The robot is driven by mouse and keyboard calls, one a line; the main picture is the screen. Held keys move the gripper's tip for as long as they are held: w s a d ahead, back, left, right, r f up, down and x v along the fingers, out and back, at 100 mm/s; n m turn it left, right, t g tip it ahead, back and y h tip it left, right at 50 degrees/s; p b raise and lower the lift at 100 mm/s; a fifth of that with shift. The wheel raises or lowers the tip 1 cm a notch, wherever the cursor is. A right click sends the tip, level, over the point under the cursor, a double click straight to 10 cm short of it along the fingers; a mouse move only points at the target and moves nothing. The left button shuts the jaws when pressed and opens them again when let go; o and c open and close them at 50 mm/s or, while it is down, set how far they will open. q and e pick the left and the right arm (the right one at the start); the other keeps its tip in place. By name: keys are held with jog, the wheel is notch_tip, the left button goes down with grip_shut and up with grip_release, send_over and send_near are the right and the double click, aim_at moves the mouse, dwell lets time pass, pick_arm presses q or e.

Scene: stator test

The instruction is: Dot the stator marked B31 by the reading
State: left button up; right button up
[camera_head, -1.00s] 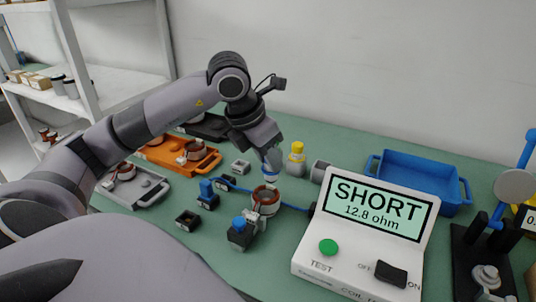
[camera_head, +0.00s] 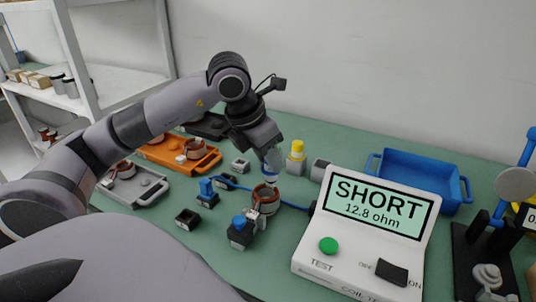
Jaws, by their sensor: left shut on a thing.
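A copper-wound stator (camera_head: 266,198) stands on the green bench between the blue-topped clamps, left of the tester (camera_head: 318,246). Its mark cannot be read from here. The tester's screen (camera_head: 380,207) reads SHORT, 12.8 ohm. My left gripper (camera_head: 270,158) is shut on a small pale thing with blue on it, apparently a marker (camera_head: 271,172), largely hidden by the fingers. The marker points down, just above the stator; whether it touches cannot be told. A yellow-capped marker (camera_head: 297,153) stands behind it. My right gripper is not in view.
An orange tray (camera_head: 156,156) and a grey tray (camera_head: 150,192) with stators lie at the left. An empty blue bin (camera_head: 415,178) stands behind the tester. A dark stand with a blue post (camera_head: 527,160) is at the right.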

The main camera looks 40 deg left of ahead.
pick_arm(q)
jog(key=shift+r+p, duration=2.05)
jog(key=shift+r, duration=0.8)
